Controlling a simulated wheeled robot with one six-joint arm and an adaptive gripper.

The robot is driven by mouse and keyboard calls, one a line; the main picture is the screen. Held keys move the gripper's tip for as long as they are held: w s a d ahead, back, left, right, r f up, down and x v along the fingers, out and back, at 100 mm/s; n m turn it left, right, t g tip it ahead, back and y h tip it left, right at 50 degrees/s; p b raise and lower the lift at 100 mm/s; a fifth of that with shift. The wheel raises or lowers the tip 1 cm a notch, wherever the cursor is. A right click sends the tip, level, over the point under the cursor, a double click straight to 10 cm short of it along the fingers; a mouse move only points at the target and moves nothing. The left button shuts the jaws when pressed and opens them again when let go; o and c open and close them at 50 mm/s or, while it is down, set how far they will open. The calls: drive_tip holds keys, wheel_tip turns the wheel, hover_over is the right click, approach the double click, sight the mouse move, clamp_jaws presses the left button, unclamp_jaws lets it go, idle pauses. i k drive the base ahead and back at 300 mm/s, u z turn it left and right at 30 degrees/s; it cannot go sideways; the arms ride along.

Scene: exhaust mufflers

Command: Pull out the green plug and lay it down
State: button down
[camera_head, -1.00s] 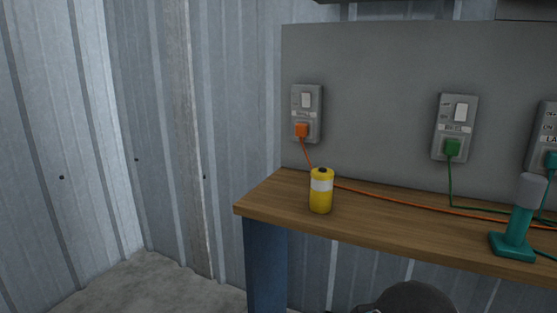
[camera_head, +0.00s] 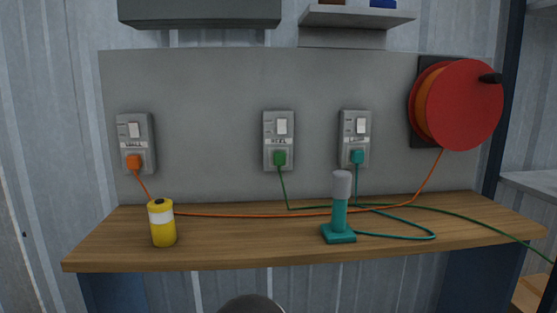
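The green plug (camera_head: 280,158) sits in the lower part of the middle wall socket (camera_head: 278,139), on the grey back panel above the bench. Its green cord (camera_head: 284,187) hangs down to the bench top and runs off to the right. My gripper is not recognisable in view. A dark rounded shape at the bottom edge, in front of the bench, may be part of my arm.
The wooden bench (camera_head: 255,249) carries a yellow canister (camera_head: 162,224) at left and a teal lamp (camera_head: 340,210) right of centre. An orange plug (camera_head: 133,162) and a teal plug (camera_head: 357,157) fill the outer sockets. A red reel (camera_head: 465,105) hangs at right.

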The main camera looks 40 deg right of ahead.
sight(280, 158)
drive_tip(key=k, duration=1)
drive_tip(key=u, duration=1.35)
drive_tip(key=i, duration=1.5)
drive_tip(key=z, duration=3.05)
